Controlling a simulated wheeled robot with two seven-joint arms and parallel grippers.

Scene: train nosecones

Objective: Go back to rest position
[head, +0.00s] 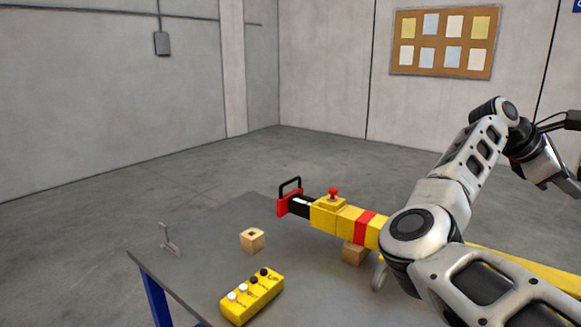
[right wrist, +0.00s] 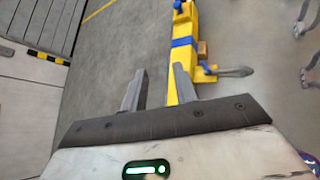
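My right arm comes in from the right in the head view, its elbow raised. Its gripper (head: 560,176) is at the right edge, partly cut off, high above the floor. In the right wrist view the two fingers of my right gripper (right wrist: 159,72) stand apart with nothing between them. Bare floor shows between the fingertips. My left arm and gripper are not in view.
A grey table (head: 215,235) holds a long yellow-and-red device (head: 338,214) with a black handle, partly hidden behind my arm. A yellow control box (head: 251,298), a wooden block (head: 252,239) and a grey metal piece (head: 169,242) are also there.

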